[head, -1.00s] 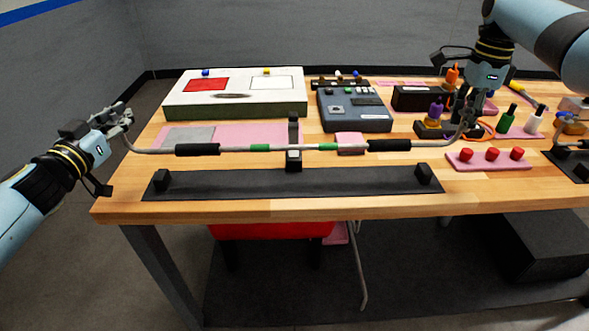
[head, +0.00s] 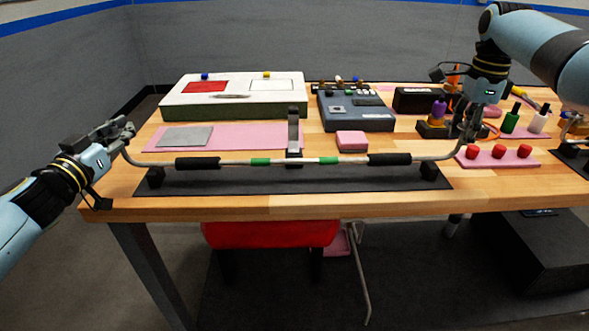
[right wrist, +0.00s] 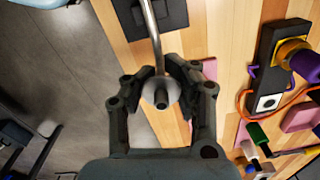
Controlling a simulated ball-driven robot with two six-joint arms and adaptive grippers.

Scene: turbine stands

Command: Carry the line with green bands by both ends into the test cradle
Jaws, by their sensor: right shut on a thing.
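The line with green bands (head: 298,161) is a long grey tube with two green bands and two black sleeves, bent up at both ends. It hangs roughly level across the test cradle (head: 350,182), a dark plate with a black block at each end and a taller post in the middle. I cannot tell whether the line touches the blocks. My left gripper (head: 127,135) is shut on the line's left end. My right gripper (head: 466,132) is shut on its right end. In the right wrist view, the right gripper (right wrist: 163,78) has its fingers around the flanged tube end (right wrist: 160,97).
A pink mat with a grey sheet (head: 185,136) and a white-and-green box (head: 235,110) lie behind the cradle. A blue-grey instrument (head: 355,113) stands behind centre. A pink strip with red caps (head: 500,155) lies right of the cradle, close to my right gripper. The front table edge is bare.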

